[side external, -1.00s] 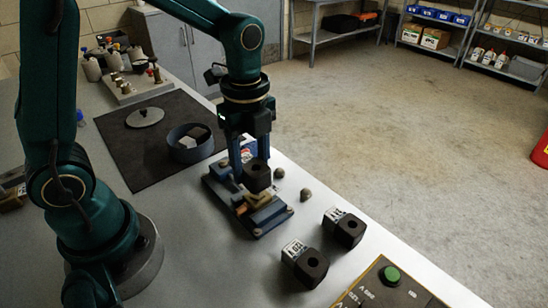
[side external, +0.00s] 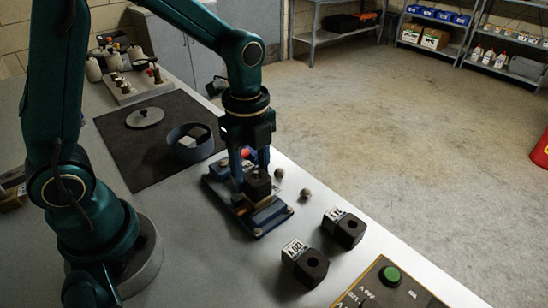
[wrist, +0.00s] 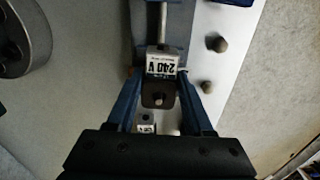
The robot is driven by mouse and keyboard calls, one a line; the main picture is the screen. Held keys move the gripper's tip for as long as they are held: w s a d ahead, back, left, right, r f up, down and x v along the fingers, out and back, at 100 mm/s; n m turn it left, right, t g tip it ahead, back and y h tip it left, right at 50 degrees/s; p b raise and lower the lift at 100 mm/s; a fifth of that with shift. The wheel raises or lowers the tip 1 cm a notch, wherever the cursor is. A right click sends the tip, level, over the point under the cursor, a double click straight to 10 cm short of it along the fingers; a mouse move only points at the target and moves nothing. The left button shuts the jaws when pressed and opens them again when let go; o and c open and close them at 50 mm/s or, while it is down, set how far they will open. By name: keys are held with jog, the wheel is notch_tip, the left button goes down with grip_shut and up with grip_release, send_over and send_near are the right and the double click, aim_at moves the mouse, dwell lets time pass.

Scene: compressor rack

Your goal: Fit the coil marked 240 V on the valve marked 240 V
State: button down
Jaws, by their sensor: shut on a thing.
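My gripper (side external: 252,168) is shut on a black block-shaped coil (side external: 257,186), with one blue finger on each side. In the wrist view the coil (wrist: 151,91) sits between the fingers (wrist: 162,115), and a white label reading 240 V adjoins its dark face. A light round end, which looks like a valve stem, shows in the coil's bore. The coil is low over the blue valve block (side external: 268,214). I cannot tell whether it is fully seated. A smaller white label (wrist: 147,128) shows below the coil in the wrist view, its text too small to read surely.
Two other black coils with white labels (side external: 343,228) (side external: 304,263) stand to the right of the valve block. Two small nuts (side external: 279,173) (side external: 305,193) lie beside it. A round bowl (side external: 190,143) rests on the dark mat, and a green-button panel (side external: 390,280) is at front right.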

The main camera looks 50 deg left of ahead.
jog(key=shift+c, duration=1)
grip_release()
jog(key=shift+o, duration=0.3)
jog(key=shift+o, duration=0.7)
jog(key=shift+r, duration=0.1)
jog(key=shift+r, duration=3.4)
